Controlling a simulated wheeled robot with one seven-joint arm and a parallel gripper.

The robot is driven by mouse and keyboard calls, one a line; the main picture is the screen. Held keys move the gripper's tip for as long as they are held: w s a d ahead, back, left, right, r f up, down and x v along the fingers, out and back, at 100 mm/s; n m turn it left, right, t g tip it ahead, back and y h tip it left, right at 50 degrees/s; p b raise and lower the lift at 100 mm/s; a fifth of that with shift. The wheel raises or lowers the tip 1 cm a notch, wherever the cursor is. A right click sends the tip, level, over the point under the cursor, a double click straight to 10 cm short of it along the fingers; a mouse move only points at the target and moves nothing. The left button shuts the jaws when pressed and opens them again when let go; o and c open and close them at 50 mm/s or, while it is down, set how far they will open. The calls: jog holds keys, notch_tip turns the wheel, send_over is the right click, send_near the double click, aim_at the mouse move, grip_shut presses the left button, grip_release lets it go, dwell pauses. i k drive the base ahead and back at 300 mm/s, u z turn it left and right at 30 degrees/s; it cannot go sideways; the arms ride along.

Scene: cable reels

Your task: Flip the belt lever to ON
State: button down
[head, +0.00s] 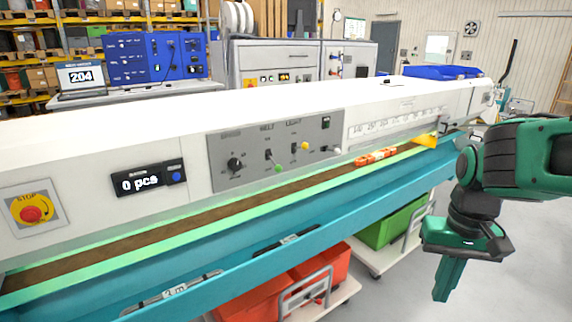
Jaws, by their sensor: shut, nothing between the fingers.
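The grey control panel (235,172) is on the front of the long white machine, left of my arm in the head view. The belt lever (270,157) sits under the "BELT" label, above a green button or lamp (278,168). The lever is too small to tell its exact setting. My green gripper (446,282) hangs at the right, pointing down, shut and empty. It is well apart from the panel, in front of the machine.
The brown belt (150,237) runs in a teal trough (230,272) below the panel. An orange item (376,157) lies on its right part. A red stop button (32,213) and a "0 pcs" display (148,180) are farther left. Red (290,290) and green (395,224) crates stand below.

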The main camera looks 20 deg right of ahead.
aim_at(278, 168)
jog(key=i, duration=0.85)
